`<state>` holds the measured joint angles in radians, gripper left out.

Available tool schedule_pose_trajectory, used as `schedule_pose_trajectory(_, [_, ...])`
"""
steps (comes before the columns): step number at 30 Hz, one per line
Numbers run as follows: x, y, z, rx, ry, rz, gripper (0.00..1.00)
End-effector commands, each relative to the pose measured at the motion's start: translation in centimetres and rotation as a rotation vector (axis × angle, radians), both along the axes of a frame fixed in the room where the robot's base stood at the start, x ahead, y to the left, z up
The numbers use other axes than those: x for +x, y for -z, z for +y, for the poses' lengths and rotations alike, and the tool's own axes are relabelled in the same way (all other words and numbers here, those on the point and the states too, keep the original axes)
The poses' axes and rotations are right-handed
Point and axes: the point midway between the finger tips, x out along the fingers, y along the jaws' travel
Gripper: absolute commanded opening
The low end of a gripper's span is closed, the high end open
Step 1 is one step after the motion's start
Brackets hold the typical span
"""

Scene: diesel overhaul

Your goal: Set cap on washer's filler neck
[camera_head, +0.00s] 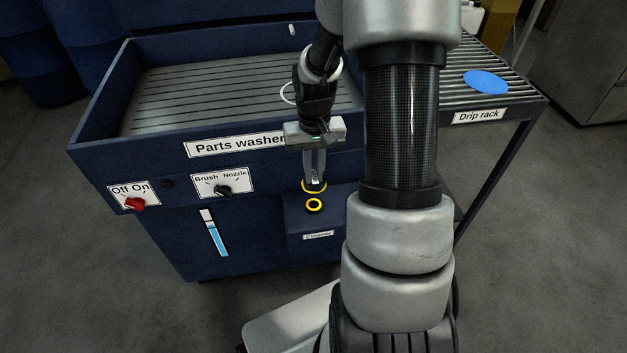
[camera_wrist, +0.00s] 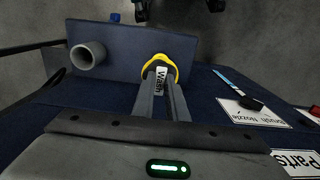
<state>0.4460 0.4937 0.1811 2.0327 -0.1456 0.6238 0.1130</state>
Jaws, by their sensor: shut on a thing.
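My gripper (camera_head: 314,182) points down in front of the parts washer (camera_head: 170,165). Its fingers are shut on the yellow cap (camera_wrist: 160,68), whose pale tab reads "Wash". In the head view, the cap (camera_head: 314,187) is above a blue box (camera_head: 318,225) on the washer's front. In the wrist view, a grey open tube (camera_wrist: 88,55) stands on the box, left of the cap. I cannot tell which of these is the filler neck.
The washer's front carries a red switch (camera_head: 135,204), a black brush/nozzle knob (camera_head: 223,191) and a level gauge (camera_head: 214,233). The drip rack (camera_head: 500,95) at right holds a blue disc (camera_head: 486,82). My arm hides the washer's right front. Floor at front left is clear.

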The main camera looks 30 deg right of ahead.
Motion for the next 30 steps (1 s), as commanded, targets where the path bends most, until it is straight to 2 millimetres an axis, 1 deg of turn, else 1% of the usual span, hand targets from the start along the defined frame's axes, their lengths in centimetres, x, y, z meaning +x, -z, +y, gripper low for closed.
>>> schedule_pose_trajectory(5, [0.0, 1.3, 0.0, 0.000, 0.000, 0.001, 0.00])
schedule_pose_trajectory(15, [0.0, 5.6, 0.0, 0.000, 0.000, 0.001, 0.00])
schedule_pose_trajectory(18, [0.0, 6.4, 0.0, 0.000, 0.000, 0.000, 0.00])
schedule_pose_trajectory(22, [0.0, 6.8, 0.0, 0.000, -0.001, 0.000, 0.00])
schedule_pose_trajectory(30, [0.0, 6.7, 0.0, 0.000, -0.001, 0.000, 0.00])
